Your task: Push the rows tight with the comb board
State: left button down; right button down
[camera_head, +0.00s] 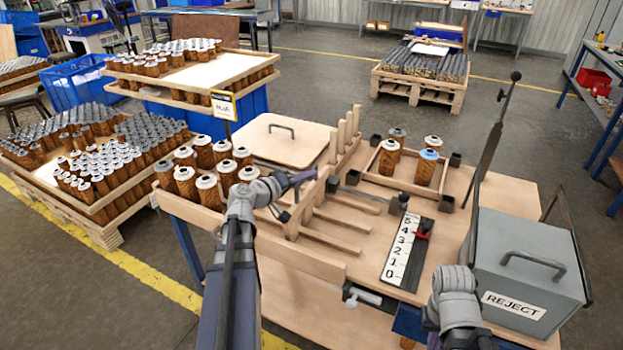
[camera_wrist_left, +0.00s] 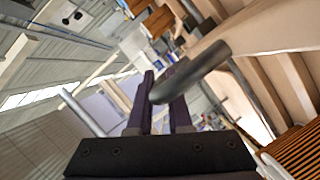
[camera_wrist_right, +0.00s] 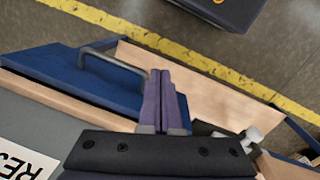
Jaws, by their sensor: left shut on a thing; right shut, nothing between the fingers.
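My left gripper (camera_head: 298,180) is shut on a dark bar handle (camera_wrist_left: 190,72), with the fingers showing on both sides of it in the left wrist view. The handle appears to belong to the upright wooden comb board (camera_head: 310,203), though the join is partly hidden. Long wooden slats (camera_head: 340,232) run to the right of that board over the table. Several brown cartridges with pale tops (camera_head: 207,190) stand grouped left of my left gripper. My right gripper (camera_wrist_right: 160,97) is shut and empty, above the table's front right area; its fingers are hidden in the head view.
A tray (camera_head: 398,180) holds several cartridges, one blue-topped. A number strip (camera_head: 403,250) lies in front of it. A grey REJECT bin (camera_head: 530,265) stands at the right. A wooden panel with a handle (camera_head: 283,140) and upright pegs (camera_head: 341,132) are behind the slats.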

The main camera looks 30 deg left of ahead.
pick_arm(q)
jog(key=a, duration=2.1)
jog(key=s+a, duration=0.1)
jog(key=a, duration=1)
jog(key=shift+s, duration=0.1)
jog(key=c, duration=0.8)
grip_release()
jog(key=shift+c, duration=0.2)
jog(key=p+v, duration=0.1)
jog(key=v, duration=0.6)
jog(key=shift+s+a+p, duration=0.2)
jog(key=shift+s+p, duration=0.15)
